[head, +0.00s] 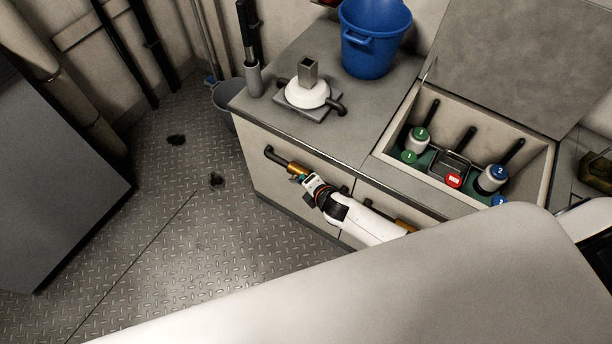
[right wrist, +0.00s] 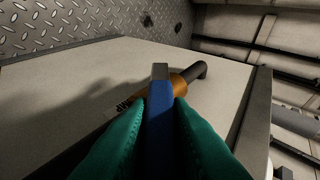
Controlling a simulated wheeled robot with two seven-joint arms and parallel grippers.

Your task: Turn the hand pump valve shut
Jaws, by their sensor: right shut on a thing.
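The hand pump valve is a brass body (head: 297,169) on a black pipe along the cabinet's front, below the white hand pump (head: 307,93). In the right wrist view the brass body (right wrist: 178,84) shows behind a blue lever (right wrist: 160,84). The lever lies at an angle across the pipe. My right gripper (right wrist: 163,112) has its teal fingers on both sides of the blue lever, shut on it. In the head view my right gripper (head: 307,180) is at the valve and hides part of it. My left gripper is not in view.
Another brass fitting (head: 404,225) sits further right on the cabinet front, partly behind my arm. A blue bucket (head: 375,45) stands on the counter. An open chest (head: 392,143) holds numbered bottles. The metal floor (head: 150,220) left of the cabinet is mostly clear.

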